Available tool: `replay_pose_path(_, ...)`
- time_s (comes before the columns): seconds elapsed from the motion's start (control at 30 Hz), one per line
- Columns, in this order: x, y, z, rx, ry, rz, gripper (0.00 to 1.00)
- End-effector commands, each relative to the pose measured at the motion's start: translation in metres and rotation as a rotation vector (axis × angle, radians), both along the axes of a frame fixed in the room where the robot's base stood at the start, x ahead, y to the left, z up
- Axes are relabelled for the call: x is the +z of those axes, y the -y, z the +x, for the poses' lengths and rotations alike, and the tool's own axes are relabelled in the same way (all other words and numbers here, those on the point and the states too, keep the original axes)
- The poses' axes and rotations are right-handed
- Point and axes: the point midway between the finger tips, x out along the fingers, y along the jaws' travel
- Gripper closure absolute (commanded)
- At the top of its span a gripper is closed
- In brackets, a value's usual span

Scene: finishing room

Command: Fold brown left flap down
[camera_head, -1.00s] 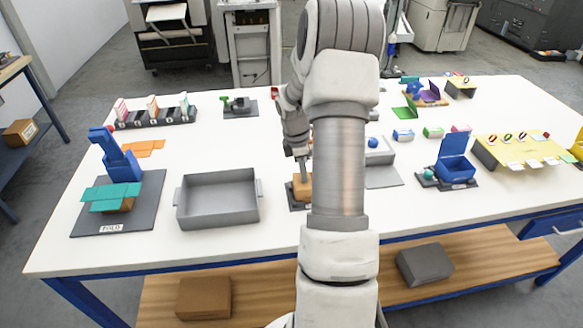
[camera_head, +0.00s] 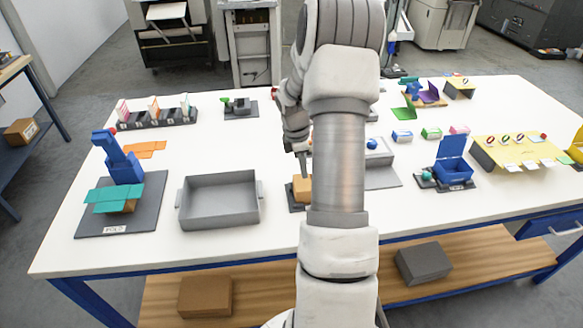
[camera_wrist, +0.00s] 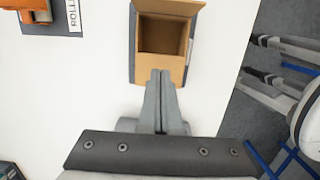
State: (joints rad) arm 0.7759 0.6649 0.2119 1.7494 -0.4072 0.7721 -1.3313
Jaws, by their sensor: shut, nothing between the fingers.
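The open brown box (camera_wrist: 163,37) stands on a dark mat near the top centre of the wrist view, its hollow inside showing. One brown flap (camera_wrist: 168,6) spreads out at its far edge. Another brown flap (camera_wrist: 160,64) spreads toward my gripper (camera_wrist: 161,76), whose closed, empty fingertips overlap its near edge in the picture. I cannot tell whether they touch it. In the head view the box (camera_head: 299,190) is mostly hidden behind my arm, with my gripper (camera_head: 304,170) just above it.
A grey tray (camera_head: 219,229) stands left of the box, and a grey bin (camera_head: 381,155) is to its right. A teal-flapped carton on a dark board (camera_head: 146,217) is farther left. White table (camera_head: 225,155) is bare behind the tray.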

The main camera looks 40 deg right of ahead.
Motion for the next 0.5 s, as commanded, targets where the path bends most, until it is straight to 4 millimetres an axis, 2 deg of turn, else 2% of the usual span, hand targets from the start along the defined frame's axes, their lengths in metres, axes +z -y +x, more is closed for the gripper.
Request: replay_pose_path(0.5, 0.055, 0.000, 0.000, -0.001, 0.001, -0.001, 1.00)
